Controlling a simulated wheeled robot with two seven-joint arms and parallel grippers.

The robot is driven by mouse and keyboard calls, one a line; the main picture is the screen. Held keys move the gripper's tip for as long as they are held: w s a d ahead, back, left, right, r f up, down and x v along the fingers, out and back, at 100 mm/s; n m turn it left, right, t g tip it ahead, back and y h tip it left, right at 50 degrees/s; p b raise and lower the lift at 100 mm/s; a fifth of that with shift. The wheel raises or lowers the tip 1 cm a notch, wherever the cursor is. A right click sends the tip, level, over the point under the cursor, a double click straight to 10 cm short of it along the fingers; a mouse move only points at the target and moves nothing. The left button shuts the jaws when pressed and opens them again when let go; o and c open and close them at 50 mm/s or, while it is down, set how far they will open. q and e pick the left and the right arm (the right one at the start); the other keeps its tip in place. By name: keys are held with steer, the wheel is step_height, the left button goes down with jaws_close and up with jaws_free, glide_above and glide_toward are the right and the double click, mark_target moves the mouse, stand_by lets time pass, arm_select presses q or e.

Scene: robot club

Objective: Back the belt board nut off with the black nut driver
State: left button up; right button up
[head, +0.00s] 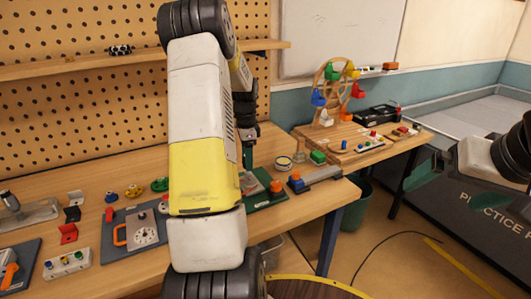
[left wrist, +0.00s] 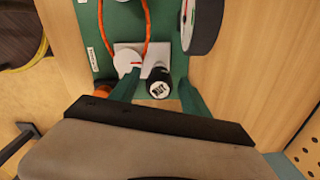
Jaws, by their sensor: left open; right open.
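A black cylinder with a white-marked end, apparently the black nut driver (left wrist: 159,84), is seen nearly end-on over a pale plate on the board. My left gripper (left wrist: 158,97) is open, its green fingers on either side of the driver; contact is unclear. The nut is hidden. In the head view, my arm covers much of the board (head: 263,203). My right gripper (head: 453,190) is open and empty at the right.
A wooden wheel model (head: 333,95) stands farther back.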

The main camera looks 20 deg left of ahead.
arm_select(q)
steer(key=m, duration=0.6)
steer(key=shift+m, duration=0.3)
steer(key=m, duration=0.5)
steer(key=shift+m, duration=0.4)
jaws_close()
steer(key=n, duration=0.8)
steer(key=shift+c, duration=2.2)
jaws_free()
steer(key=shift+n, duration=0.7)
steer(key=o, duration=0.4)
steer(key=shift+o, duration=0.2)
